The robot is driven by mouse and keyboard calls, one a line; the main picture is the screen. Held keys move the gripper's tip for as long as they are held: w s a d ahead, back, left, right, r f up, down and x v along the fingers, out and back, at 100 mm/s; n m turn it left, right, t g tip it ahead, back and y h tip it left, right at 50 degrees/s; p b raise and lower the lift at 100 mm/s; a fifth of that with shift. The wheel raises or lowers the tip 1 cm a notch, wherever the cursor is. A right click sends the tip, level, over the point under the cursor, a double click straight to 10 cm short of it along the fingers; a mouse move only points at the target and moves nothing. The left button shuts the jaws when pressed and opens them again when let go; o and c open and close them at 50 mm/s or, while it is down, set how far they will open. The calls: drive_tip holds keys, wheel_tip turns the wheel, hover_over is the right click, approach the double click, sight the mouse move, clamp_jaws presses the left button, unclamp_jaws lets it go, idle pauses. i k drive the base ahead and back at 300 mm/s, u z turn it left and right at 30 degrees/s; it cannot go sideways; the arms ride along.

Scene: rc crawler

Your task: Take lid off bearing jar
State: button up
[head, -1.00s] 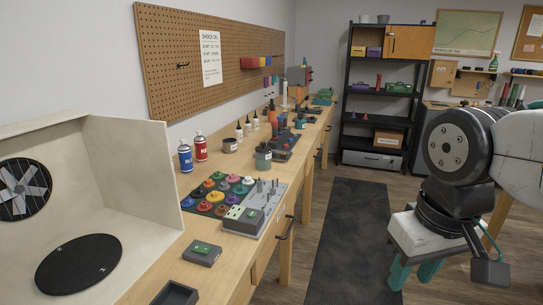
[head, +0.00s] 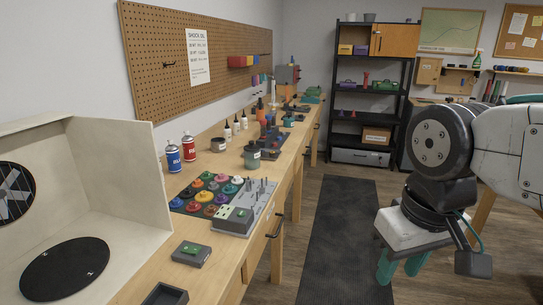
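A grey-green jar (head: 252,157) with a pale label and a narrower top stands on the wooden bench, behind the board of coloured knobs. A shorter dark jar (head: 218,145) with a light label stands further back to its left. I cannot tell from the labels which one is the bearing jar. My gripper (head: 401,268) has teal fingers pointing down, with a gap between them. It hangs over the floor to the right of the bench, well apart from both jars, and nothing shows between its fingers.
The wooden bench (head: 150,270) runs away along the left wall. A pale booth (head: 125,175) with a black turntable (head: 65,268) fills its near end. Spray cans (head: 189,146) stand near the wall. A dark floor mat (head: 340,240) lies clear beside the bench. A black shelf (head: 365,100) stands behind.

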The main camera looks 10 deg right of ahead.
sight(251, 147)
drive_tip(key=u, duration=0.05)
drive_tip(key=k, duration=0.35)
drive_tip(key=z, duration=1.05)
drive_tip(key=i, duration=1.75)
drive_tip(key=u, duration=1.1)
drive_tip(key=i, duration=0.65)
drive_tip(key=u, duration=0.8)
